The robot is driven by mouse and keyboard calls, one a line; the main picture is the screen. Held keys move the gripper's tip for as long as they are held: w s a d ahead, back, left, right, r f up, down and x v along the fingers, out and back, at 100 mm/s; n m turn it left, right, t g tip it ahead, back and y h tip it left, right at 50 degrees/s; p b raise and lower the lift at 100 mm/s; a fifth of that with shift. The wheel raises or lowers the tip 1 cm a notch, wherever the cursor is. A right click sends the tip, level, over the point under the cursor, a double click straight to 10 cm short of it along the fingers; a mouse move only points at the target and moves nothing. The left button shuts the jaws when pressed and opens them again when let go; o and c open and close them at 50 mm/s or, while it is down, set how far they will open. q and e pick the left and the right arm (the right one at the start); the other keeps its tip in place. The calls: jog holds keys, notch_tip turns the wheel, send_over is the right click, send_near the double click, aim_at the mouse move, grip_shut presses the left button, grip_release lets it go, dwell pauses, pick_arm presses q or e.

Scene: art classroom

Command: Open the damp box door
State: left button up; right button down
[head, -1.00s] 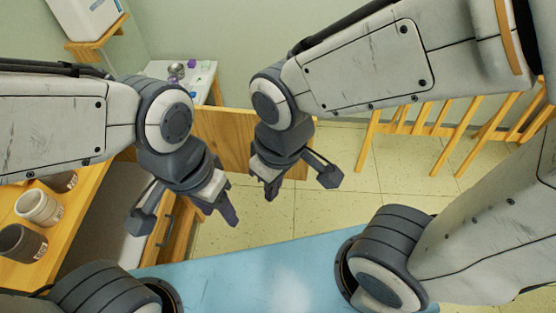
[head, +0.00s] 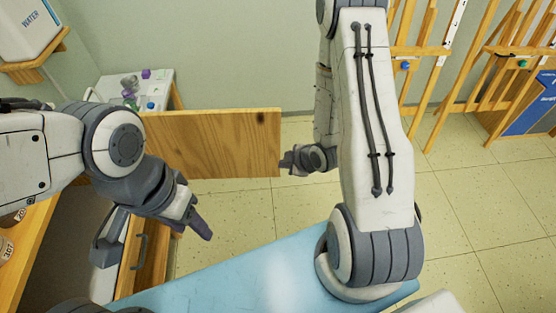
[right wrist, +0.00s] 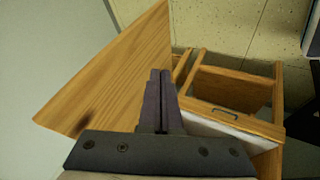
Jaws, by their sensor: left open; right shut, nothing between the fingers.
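A flat wooden panel (head: 215,145), which I take to be the damp box door, stands upright and swung out across the floor in the head view. It also fills the left side of the right wrist view (right wrist: 120,65). My right gripper (head: 288,162) is shut and empty at the panel's free right edge; whether it touches cannot be told. Its closed fingers (right wrist: 158,100) overlap the panel's edge in the wrist view. My left gripper (head: 155,240) is open and empty, in front of the wooden cabinet at the lower left. The box's inside is hidden.
A dark handle (head: 141,250) is on the cabinet front below my left gripper. A white table (head: 155,85) with small objects stands behind the panel. Easels (head: 420,50) stand at the back right. A blue surface (head: 230,270) lies in front.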

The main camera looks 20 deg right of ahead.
aim_at(267, 157)
jog(key=shift+w+a+f+b, duration=0.1)
jog(key=shift+w+f+b, duration=1.15)
jog(key=shift+w+b, duration=0.25)
jog(key=shift+w+a+f+b, duration=0.1)
jog(key=shift+w+f+b, duration=1.2)
jog(key=shift+w, duration=0.25)
jog(key=shift+w+f+b, duration=1.25)
jog(key=shift+w+b, duration=0.15)
jog(key=shift+w, duration=0.15)
jog(key=shift+w, duration=0.1)
